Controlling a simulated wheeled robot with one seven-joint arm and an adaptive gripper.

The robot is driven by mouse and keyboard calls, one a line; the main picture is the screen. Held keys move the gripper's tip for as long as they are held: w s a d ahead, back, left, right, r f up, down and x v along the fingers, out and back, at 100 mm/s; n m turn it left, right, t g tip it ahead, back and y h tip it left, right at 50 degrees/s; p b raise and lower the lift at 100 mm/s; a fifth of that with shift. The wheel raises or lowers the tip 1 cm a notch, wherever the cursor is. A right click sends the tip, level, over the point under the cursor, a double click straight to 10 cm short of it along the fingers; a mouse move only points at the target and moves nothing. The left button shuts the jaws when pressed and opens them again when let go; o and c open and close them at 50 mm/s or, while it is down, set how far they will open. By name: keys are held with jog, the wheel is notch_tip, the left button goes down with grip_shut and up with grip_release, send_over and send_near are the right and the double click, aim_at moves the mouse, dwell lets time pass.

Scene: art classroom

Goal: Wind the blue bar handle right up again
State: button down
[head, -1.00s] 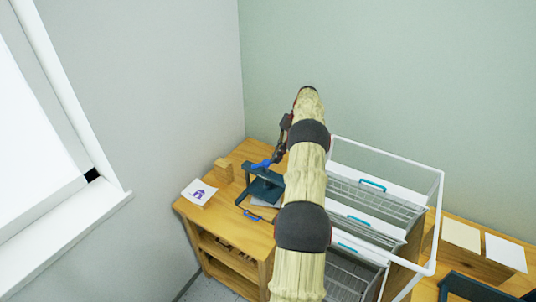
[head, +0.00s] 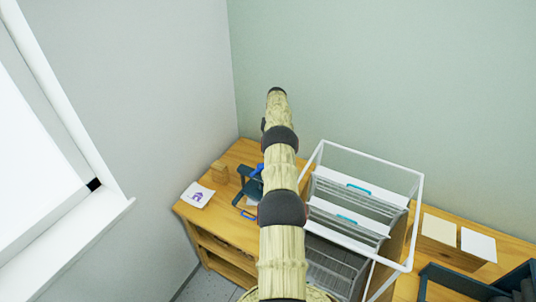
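A small dark blue-grey press (head: 250,187) stands on the wooden cabinet top, left of my arm. The blue bar handle (head: 258,169) shows at the top of the press as a short blue piece, partly behind my arm. How far it is wound cannot be told. A second, smaller blue handle (head: 248,214) is low at the front of the press. My arm reaches up the middle of the view and covers the right side of the press. My gripper is hidden behind my arm, so its fingers and any contact with the bar do not show.
A white card with a purple house (head: 198,195) and a wooden block (head: 220,172) lie left of the press. A white wire rack (head: 413,205) with trays stands close on the right. Paper stacks (head: 438,229) are farther right. Walls close off the left and back.

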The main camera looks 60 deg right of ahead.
jog(key=shift+w+n+g+p, duration=0.2)
jog(key=shift+n+g+p, duration=0.25)
jog(key=shift+p, duration=0.65)
jog(key=shift+s+f+m+t+b, duration=0.1)
jog(key=shift+f+m+t+b, duration=0.15)
jog(key=shift+b, duration=0.8)
